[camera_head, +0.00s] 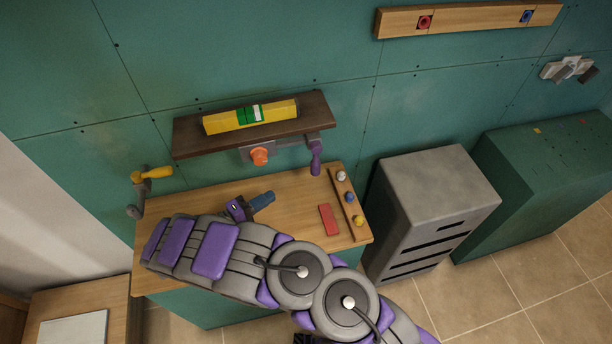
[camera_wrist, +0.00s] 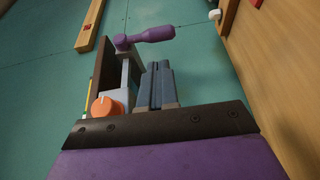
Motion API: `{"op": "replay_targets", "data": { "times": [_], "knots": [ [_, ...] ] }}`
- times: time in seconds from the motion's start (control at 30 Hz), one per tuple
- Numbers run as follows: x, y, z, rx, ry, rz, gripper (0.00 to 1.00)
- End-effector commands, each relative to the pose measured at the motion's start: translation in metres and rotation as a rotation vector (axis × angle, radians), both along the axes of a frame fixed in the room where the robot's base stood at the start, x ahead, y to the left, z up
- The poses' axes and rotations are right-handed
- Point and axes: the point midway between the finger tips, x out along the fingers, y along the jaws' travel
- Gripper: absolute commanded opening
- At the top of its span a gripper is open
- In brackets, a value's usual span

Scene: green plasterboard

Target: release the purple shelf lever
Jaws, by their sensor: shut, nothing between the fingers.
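The purple lever (camera_head: 316,158) hangs from the right end of a grey bracket under the dark brown shelf (camera_head: 200,147). In the wrist view the lever (camera_wrist: 152,35) lies beyond my fingertips, with its rounded handle pointing right. My gripper (camera_head: 264,200) is shut and empty, low over the wooden worktop, to the left of and below the lever. In the wrist view the blue-grey fingers of my gripper (camera_wrist: 157,72) are together and look apart from the lever. An orange knob (camera_head: 260,155) sits on the bracket's left part.
A yellow spirit level (camera_head: 225,122) lies on the shelf. A yellow-handled crank (camera_head: 155,173) is at the left. The worktop (camera_head: 295,205) bears a red block (camera_head: 328,219) and a strip of knobs (camera_head: 349,207). A grey cabinet (camera_head: 425,190) stands to the right.

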Motion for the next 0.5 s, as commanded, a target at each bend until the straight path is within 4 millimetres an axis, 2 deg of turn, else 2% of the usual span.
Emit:
{"op": "replay_targets", "data": {
  "times": [0.3, 0.5],
  "knots": [
    [0.000, 0.003, -0.001, -0.001, -0.001, 0.002, 0.00],
    [0.008, -0.010, -0.001, 0.003, 0.000, -0.001, 0.00]
  ]
}}
